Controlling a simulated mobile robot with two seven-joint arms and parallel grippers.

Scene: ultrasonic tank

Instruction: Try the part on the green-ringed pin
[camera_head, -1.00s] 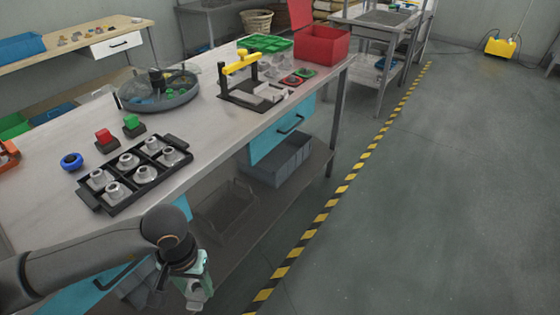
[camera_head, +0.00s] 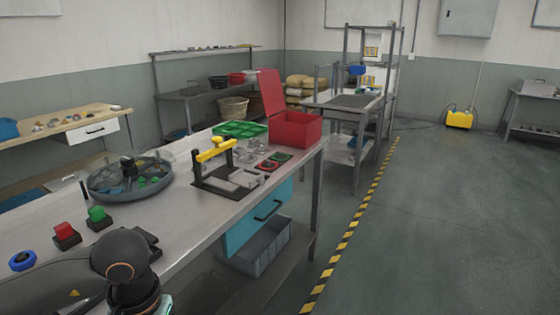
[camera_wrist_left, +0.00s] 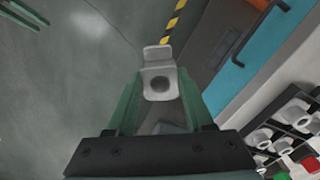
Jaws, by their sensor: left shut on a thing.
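My left gripper (camera_wrist_left: 158,100) is shut on a light grey bracket-like part (camera_wrist_left: 158,82), which has a flat plate with a round hole and a bent-up end. In the wrist view the part is above the floor, in front of the bench. In the head view only a teal edge of this gripper shows at the bottom, and the part is hidden. A green-ringed plate (camera_head: 282,157) lies on the bench beside a red-ringed one (camera_head: 267,165); their pins are too small to make out. Two green prongs (camera_wrist_left: 27,13) at the wrist view's corner look like my right gripper.
A black stand with a yellow top (camera_head: 214,150) is left of the ringed plates. A red bin (camera_head: 296,131) and green tray (camera_head: 240,129) stand behind. A round bowl (camera_head: 130,186) and red and green buttons are nearer. A black tray of parts shows in the wrist view (camera_wrist_left: 290,120).

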